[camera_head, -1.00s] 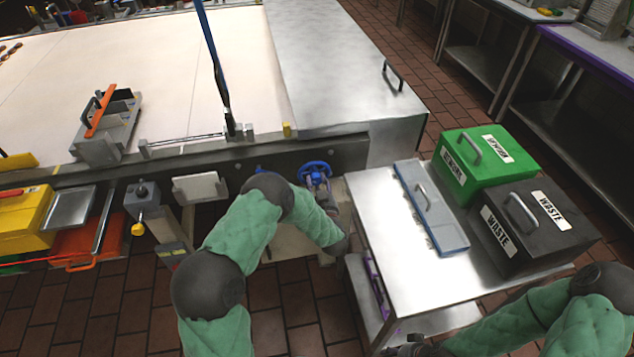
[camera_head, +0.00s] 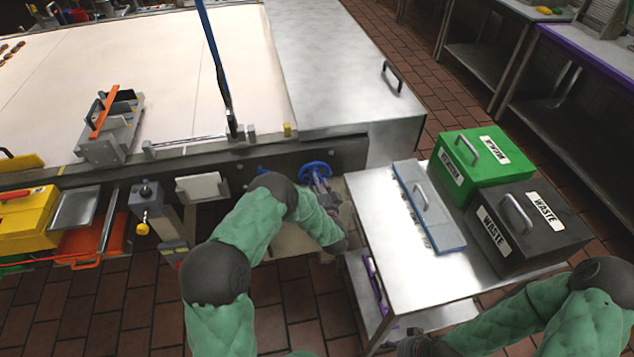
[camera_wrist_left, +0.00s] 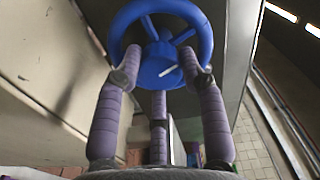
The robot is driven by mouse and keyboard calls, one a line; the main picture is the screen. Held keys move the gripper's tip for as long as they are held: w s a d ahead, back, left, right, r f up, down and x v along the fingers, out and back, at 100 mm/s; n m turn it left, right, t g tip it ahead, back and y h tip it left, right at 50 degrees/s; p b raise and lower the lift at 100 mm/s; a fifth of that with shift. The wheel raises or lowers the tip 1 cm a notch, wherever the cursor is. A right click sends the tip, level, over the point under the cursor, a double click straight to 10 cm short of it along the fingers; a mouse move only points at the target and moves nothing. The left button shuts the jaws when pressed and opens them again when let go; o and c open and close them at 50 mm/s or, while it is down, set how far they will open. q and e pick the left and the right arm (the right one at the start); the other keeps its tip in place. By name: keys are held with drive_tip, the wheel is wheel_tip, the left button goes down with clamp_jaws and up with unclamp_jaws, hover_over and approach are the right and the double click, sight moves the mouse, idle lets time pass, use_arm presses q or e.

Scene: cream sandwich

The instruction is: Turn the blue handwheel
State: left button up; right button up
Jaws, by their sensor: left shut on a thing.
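The blue handwheel (camera_head: 316,168) sits on the front side of the long table, below the metal cover. In the left wrist view the handwheel (camera_wrist_left: 158,66) fills the upper middle, with its round rim, spokes and a hub with a white mark. My left gripper (camera_wrist_left: 161,77) is shut on the handwheel, with purple fingers at the left and right of the hub and a third finger below. In the head view my left arm reaches to the wheel and partly hides what lies below it. My right gripper (camera_head: 412,345) shows only in part at the bottom edge; its fingers are not clear.
A metal cart (camera_head: 376,229) stands close right of my left gripper. It carries a flat grey-blue case (camera_head: 428,206), a green bin (camera_head: 476,168) and a black waste bin (camera_head: 533,222). A yellow box (camera_head: 25,218) and tools line the table front at left.

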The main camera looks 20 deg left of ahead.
use_arm(q)
drive_tip(key=m, duration=0.3)
drive_tip(key=m+p, duration=0.1)
drive_tip(key=m, duration=0.1)
drive_tip(key=shift+w+d+r+m, duration=0.15)
drive_tip(key=shift+w+r+m, duration=0.15)
drive_tip(key=shift+r, duration=0.1)
drive_tip(key=m+p, duration=0.1)
drive_tip(key=m, duration=0.3)
drive_tip(key=shift+f, duration=0.15)
drive_tip(key=shift+m, duration=0.4)
drive_tip(key=shift+s+f+m, duration=0.1)
drive_tip(key=shift+f+m, duration=0.05)
drive_tip(key=shift+m, duration=0.15)
drive_tip(key=shift+d, duration=0.1)
drive_tip(key=o, duration=1.1)
drive_tip(key=shift+f, duration=0.1)
drive_tip(key=shift+c, duration=0.2)
drive_tip(key=shift+o, duration=0.4)
drive_tip(key=shift+f, duration=0.15)
